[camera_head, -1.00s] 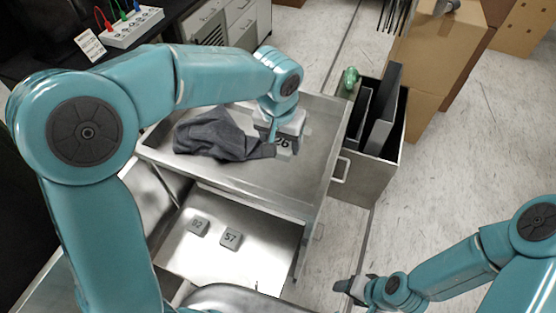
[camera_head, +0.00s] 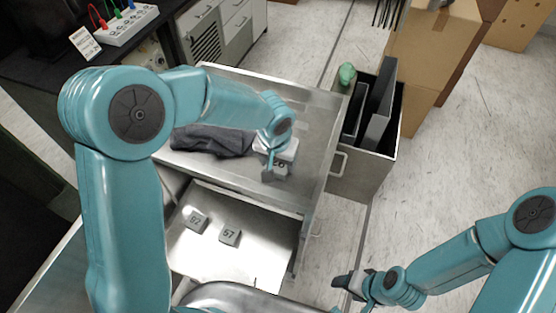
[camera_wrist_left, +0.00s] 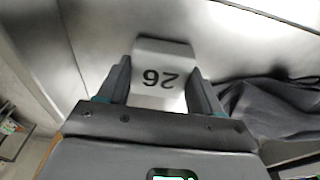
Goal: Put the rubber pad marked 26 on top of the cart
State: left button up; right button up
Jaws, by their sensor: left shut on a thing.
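The grey rubber pad marked 26 (camera_wrist_left: 160,76) sits between the two fingers of my left gripper (camera_wrist_left: 158,88) in the left wrist view, its number upside down. In the head view my left gripper (camera_head: 275,172) is over the metal top of the cart (camera_head: 312,115), near its right side, shut on the pad. The pad is mostly hidden there, and I cannot tell whether it touches the top. My right gripper (camera_head: 347,287) is low, to the right of the cart; its jaw opening is unclear.
A dark cloth (camera_head: 212,140) lies on the cart top, left of my left gripper. Pads marked 92 (camera_head: 196,221) and 57 (camera_head: 229,237) lie on the lower metal surface. A bin (camera_head: 362,178) with dark panels and a green object (camera_head: 347,73) stands right of the cart.

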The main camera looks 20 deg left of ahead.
aim_at(276, 169)
pick_arm(q)
jog(key=o, duration=1.1)
jog(key=shift+w+f, duration=0.1)
jog(key=shift+r, duration=0.65)
notch_tip(276, 169, up, 11)
jog(key=s, duration=0.2)
jog(key=shift+p, duration=0.3)
jog(key=shift+w, duration=0.1)
jog(key=shift+s+f, duration=0.1)
jog(key=shift+s, duration=0.1)
